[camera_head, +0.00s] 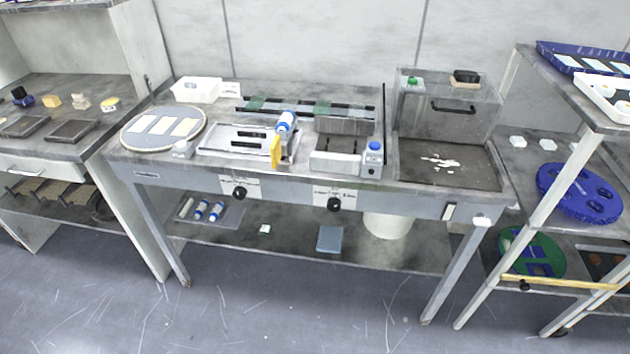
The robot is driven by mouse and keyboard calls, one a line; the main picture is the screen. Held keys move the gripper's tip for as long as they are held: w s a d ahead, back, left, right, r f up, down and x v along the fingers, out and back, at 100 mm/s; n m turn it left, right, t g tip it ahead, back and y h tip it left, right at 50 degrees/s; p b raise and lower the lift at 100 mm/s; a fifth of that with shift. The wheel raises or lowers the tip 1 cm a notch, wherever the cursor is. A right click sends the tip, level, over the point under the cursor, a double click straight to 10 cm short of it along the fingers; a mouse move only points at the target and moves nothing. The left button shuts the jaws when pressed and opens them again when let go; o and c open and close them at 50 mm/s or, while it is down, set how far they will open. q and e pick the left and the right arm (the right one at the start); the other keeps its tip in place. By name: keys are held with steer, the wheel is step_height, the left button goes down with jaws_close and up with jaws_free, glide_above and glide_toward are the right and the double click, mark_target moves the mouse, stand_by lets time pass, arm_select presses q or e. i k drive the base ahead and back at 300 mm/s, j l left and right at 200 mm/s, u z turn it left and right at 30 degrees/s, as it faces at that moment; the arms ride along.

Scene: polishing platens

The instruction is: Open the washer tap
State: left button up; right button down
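The washer seems to be the grey box-like unit (484,128) at the right end of the long bench, with a raised back and a dark, wet-looking tray (435,178) in front. A black bar-shaped handle (454,108) is on the front of its raised back. A small green-topped part (412,83) sits at the upper left of the back, and a dark block (466,76) lies on top. I cannot tell for sure which part is the tap, or whether it is open. Neither of my grippers is in view.
The bench front has two black knobs (240,193) (334,204). A blue-capped bottle (372,160) stands left of the washer. A round plate (163,129) lies at the bench's left end. The floor in front is clear.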

mark_target(480, 220)
steer(key=z, duration=1.3)
